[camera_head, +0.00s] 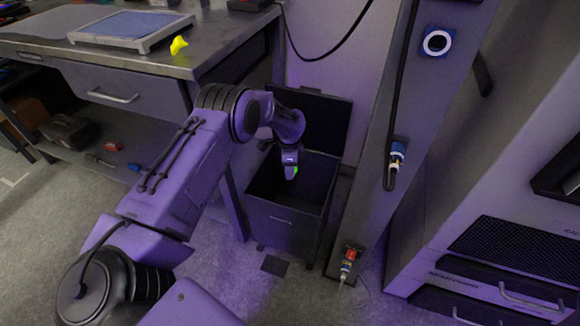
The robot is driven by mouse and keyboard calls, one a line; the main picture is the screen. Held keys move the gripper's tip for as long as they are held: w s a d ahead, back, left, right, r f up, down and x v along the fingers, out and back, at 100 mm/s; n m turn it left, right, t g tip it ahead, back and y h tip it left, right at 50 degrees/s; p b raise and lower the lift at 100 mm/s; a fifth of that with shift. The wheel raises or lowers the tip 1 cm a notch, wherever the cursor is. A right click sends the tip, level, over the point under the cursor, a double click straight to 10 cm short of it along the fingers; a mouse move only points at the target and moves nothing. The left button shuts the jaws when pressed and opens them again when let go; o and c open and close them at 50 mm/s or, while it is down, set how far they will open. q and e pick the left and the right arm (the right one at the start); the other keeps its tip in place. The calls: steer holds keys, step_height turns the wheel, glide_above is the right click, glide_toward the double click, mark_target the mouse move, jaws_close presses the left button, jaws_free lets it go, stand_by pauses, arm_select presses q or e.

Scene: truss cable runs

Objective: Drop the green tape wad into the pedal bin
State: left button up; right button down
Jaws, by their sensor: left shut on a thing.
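The pedal bin (285,225) is a dark square box standing on the floor beside the workbench. Its lid (318,122) is up and leans back at the rear. My left gripper (291,174) hangs over the bin's opening. It is shut on the green tape wad (295,170), of which only a small bright green patch shows beside the fingers. Whether the wad is above or below the rim level is hard to tell. My right gripper is not in view.
A workbench (187,61) with a yellow lump (178,45) on it stands to the left. A slanted truss post (375,160) with cables and connectors rises just right of the bin. A dark pedal plate (274,265) lies in front. Rack cabinets (510,250) stand at right.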

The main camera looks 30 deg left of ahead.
arm_select(q)
steer(key=o, duration=1.1)
step_height(320, 180, up, 10)
steer(key=p, duration=0.2)
steer(key=shift+r, duration=0.25)
